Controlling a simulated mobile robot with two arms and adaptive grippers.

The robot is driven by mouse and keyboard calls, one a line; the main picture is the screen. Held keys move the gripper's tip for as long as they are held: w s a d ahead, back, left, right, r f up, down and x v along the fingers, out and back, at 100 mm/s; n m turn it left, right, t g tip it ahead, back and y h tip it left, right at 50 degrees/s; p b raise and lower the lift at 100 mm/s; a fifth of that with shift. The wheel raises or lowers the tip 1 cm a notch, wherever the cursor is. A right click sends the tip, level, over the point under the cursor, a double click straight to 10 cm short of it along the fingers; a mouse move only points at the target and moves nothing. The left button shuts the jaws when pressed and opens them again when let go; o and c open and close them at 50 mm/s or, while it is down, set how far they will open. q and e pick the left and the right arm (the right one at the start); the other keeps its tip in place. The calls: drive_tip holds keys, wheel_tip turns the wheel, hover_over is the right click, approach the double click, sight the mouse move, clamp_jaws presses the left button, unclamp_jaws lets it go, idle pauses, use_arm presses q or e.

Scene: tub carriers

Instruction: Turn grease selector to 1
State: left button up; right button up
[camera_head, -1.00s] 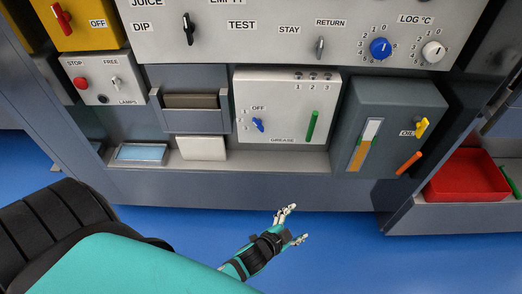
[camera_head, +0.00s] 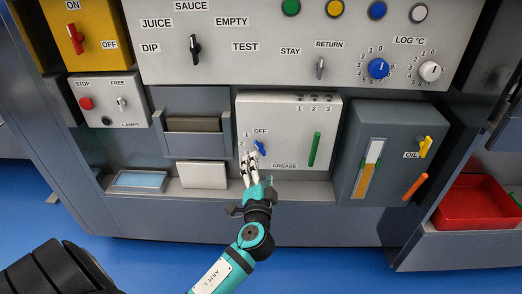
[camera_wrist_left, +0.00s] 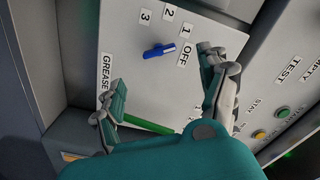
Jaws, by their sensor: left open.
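The grease selector is a small blue knob (camera_head: 260,148) on a light grey panel (camera_head: 280,105) marked GREASE. In the left wrist view, the knob (camera_wrist_left: 158,51) has its lighter end toward the OFF label, with 1, 2 and 3 around it. My left gripper (camera_head: 249,166) is just in front of the panel, below and slightly left of the knob. In the left wrist view, its two fingers (camera_wrist_left: 160,70) are spread apart with nothing between them, and the knob shows beyond the gap. Contact with the panel cannot be told. My right gripper is not in view.
A green lever (camera_head: 314,150) stands on the same panel, right of the knob. An oil box (camera_head: 392,140) with yellow and orange levers is farther right, beside a red bin (camera_head: 480,200). A ledge (camera_head: 300,190) runs below the panel. A large control panel is above.

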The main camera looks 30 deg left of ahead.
sight(261, 150)
use_arm(q)
drive_tip(key=x, duration=0.8)
drive_tip(key=shift+w+a, duration=0.25)
drive_tip(key=shift+w, duration=0.3)
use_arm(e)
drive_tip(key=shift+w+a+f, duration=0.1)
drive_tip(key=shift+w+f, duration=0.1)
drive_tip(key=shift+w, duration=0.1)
use_arm(q)
drive_tip(key=c, duration=1.2)
drive_tip(key=n+b, duration=0.2)
drive_tip(key=shift+f+b, duration=0.1)
drive_tip(key=shift+b, duration=0.3)
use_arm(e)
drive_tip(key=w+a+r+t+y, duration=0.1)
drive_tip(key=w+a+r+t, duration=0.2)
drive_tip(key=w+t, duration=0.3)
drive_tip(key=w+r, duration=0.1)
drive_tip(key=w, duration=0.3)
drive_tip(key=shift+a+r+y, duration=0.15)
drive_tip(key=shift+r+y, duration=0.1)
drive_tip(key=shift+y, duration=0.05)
use_arm(q)
drive_tip(key=o, duration=1.2)
